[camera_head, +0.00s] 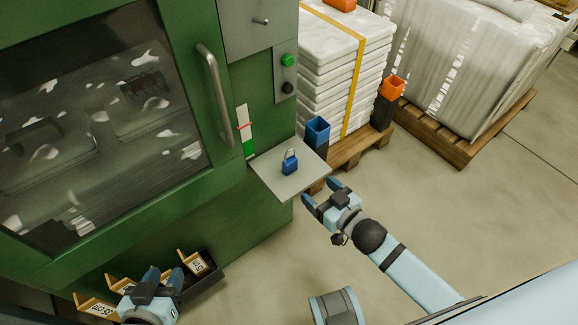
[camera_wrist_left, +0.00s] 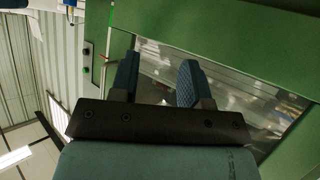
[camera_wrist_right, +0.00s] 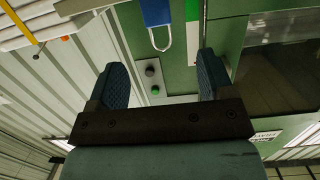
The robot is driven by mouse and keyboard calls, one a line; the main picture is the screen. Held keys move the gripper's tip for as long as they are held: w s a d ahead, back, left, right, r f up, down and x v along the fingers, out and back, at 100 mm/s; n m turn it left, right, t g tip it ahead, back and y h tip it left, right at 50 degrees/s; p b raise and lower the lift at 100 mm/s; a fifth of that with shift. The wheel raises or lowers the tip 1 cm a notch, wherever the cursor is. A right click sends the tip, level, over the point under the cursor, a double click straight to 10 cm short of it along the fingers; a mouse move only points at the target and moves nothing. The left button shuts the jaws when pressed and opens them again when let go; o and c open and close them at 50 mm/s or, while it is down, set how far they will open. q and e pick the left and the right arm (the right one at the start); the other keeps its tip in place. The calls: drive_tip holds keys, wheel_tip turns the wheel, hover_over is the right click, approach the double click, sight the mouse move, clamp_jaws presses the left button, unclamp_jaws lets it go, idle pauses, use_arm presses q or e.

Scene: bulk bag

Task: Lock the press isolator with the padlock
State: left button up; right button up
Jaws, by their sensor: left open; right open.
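The blue padlock (camera_head: 289,166) stands upright on a small grey shelf (camera_head: 284,192) on the side of the green press (camera_head: 170,225). Its shackle is up; I cannot tell whether it is locked. It also shows at the top of the right wrist view (camera_wrist_right: 156,12). A grey box with a small metal peg, perhaps the isolator (camera_head: 240,38), is on the press above, cut off by the frame top. My right gripper (camera_head: 321,192) is open and empty, just right of the shelf. My left gripper (camera_head: 163,276) is open and empty, low before the press.
A bin with cards (camera_head: 207,281) sits beside my left gripper. The press has a long handle (camera_head: 213,95) and a green button (camera_head: 288,60). Blue (camera_head: 317,131) and orange-topped (camera_head: 391,88) containers stand by stacked white sacks (camera_head: 335,60). Floor at right is clear.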

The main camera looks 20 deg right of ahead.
sight(292, 164)
drive_tip(key=b+x, duration=0.1)
drive_tip(key=x, duration=0.6)
drive_tip(key=shift+w, duration=0.15)
drive_tip(key=b+x, duration=0.2)
drive_tip(key=x, duration=0.4)
drive_tip(key=shift+d+r, duration=0.1)
drive_tip(key=shift+d, duration=0.05)
drive_tip(key=c, duration=0.9)
drive_tip(key=shift+c, duration=0.6)
use_arm(q)
drive_tip(key=r, duration=0.1)
drive_tip(key=w+d+r+t+h, duration=0.1)
drive_tip(key=d+r+t, duration=0.1)
drive_tip(key=r, duration=0.1)
drive_tip(key=shift+w+d, duration=0.15)
drive_tip(key=shift+w, duration=0.15)
drive_tip(key=shift+f, duration=0.1)
use_arm(e)
drive_tip(key=shift+r, duration=0.15)
